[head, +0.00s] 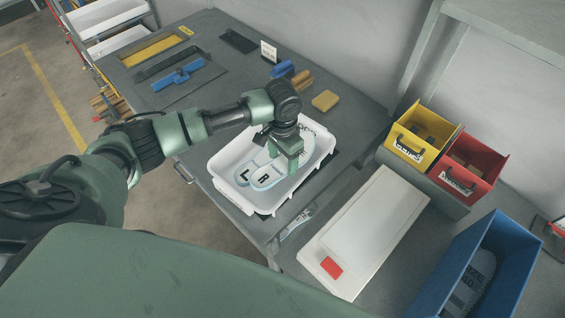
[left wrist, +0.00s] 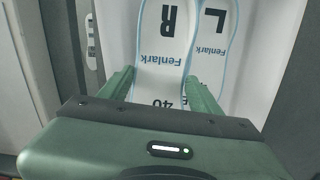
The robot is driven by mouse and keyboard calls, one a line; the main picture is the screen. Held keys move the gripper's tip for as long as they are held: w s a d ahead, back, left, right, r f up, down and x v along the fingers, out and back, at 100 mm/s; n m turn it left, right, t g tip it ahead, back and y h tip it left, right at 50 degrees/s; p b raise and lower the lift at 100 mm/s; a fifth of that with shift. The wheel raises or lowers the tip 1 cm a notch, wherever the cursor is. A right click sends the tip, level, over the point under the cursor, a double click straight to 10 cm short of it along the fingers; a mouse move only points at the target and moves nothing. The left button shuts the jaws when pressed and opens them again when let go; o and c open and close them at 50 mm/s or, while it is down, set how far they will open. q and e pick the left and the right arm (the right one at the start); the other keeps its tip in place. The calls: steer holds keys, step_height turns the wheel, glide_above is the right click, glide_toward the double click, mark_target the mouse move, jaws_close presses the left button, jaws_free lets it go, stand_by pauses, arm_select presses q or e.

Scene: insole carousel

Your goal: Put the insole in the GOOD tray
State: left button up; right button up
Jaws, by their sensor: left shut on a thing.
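A white tray (head: 222,161) stands on the grey workbench. In it lie two pale insoles with light blue edges, side by side: one marked R (head: 266,184) and one marked L (head: 243,181). My left gripper (head: 288,160) reaches down into the tray over them. In the left wrist view its fingers (left wrist: 163,90) are shut on the R insole (left wrist: 158,55), printed Fenlark and 40, with the L insole (left wrist: 212,50) directly beside it. I cannot tell whether the R insole is lifted. No tray label reading GOOD is legible to me. My right gripper is not in view.
A yellow bin (head: 399,133) and a red bin (head: 491,167) stand at the right. A blue bin (head: 512,247) holds a grey insole (head: 474,278). A white panel (head: 373,225) with a red patch (head: 331,267) lies between. Yellow and blue blocks sit behind the tray.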

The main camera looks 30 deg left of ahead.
mark_target(282, 165)
arm_select(q)
steer(key=shift+f, duration=1.2)
steer(key=shift+f, duration=0.1)
steer(key=shift+f, duration=0.55)
steer(key=o, duration=1.1)
steer(key=shift+r, duration=0.1)
step_height(282, 165, up, 13)
steer(key=shift+r+b, duration=0.1)
steer(key=shift+b, duration=0.55)
